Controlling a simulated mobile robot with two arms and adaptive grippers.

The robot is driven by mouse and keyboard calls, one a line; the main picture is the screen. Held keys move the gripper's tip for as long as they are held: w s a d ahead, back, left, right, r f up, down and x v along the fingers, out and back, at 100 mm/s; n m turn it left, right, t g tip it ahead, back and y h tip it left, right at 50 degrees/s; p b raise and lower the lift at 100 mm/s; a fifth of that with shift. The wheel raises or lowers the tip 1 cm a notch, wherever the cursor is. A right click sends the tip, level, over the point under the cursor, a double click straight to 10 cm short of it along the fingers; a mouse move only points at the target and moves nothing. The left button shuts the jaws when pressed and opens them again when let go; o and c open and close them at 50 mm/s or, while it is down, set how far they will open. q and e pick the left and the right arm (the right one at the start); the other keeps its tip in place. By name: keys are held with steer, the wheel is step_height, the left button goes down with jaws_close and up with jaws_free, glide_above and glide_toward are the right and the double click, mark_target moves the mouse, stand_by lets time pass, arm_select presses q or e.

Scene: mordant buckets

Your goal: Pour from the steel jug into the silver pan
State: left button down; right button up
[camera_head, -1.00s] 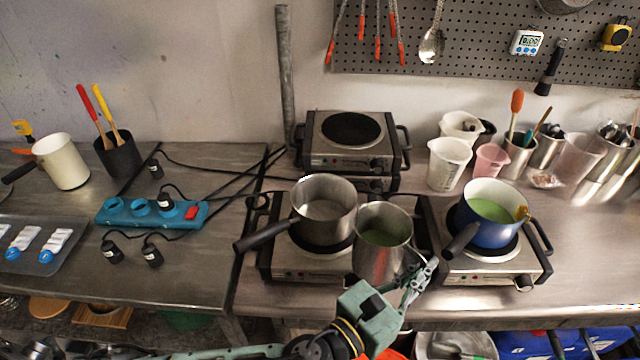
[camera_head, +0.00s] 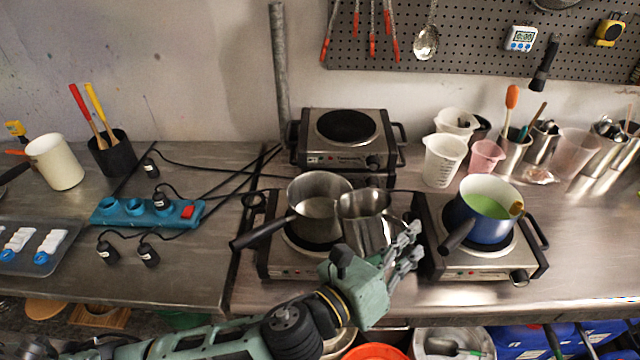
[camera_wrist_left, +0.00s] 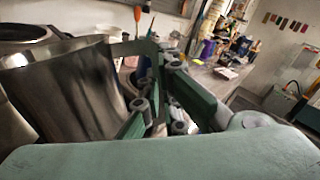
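The silver pan (camera_head: 308,228) stands on the left front hotplate, its dark handle pointing to the lower left. The steel jug (camera_head: 372,236) is at the pan's right side, tilted left, its mouth by the pan's right rim. My left gripper (camera_head: 408,246) is shut on the jug at its handle side, right of the jug body. In the left wrist view the jug (camera_wrist_left: 70,95) fills the left, and its handle runs to my fingers (camera_wrist_left: 165,100). The jug's contents are hidden now, and I see no clear stream. My right gripper is not in view.
A blue pot (camera_head: 474,226) with green liquid stands on the right hotplate (camera_head: 468,268). An empty hotplate (camera_head: 347,128) is behind the pan. Beakers and utensil cups stand at the back right. A blue power strip (camera_head: 148,212) with cables lies to the left.

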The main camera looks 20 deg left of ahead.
mark_target(388, 217)
arm_select(q)
steer(key=shift+w+a+r, duration=0.15)
steer(key=shift+a+r, duration=0.1)
steer(key=shift+r, duration=0.45)
steer(key=r+n, duration=0.1)
steer(key=w+a+r+n+p, duration=0.1)
steer(key=r, duration=0.1)
steer(key=a+r+p, duration=0.1)
steer(key=r, duration=0.1)
steer(key=shift+w+a+n, duration=0.2)
steer(key=shift+w+n, duration=0.05)
steer(key=shift+n, duration=0.15)
steer(key=shift+w+a+n, duration=0.1)
steer(key=shift+a+n, duration=0.2)
steer(key=shift+n, duration=0.1)
steer(key=shift+r, duration=0.15)
steer(key=shift+w, duration=0.1)
steer(key=shift+w+a+r+n+b, duration=0.2)
steer(key=shift+a+n+b, duration=0.15)
steer(key=shift+n, duration=0.25)
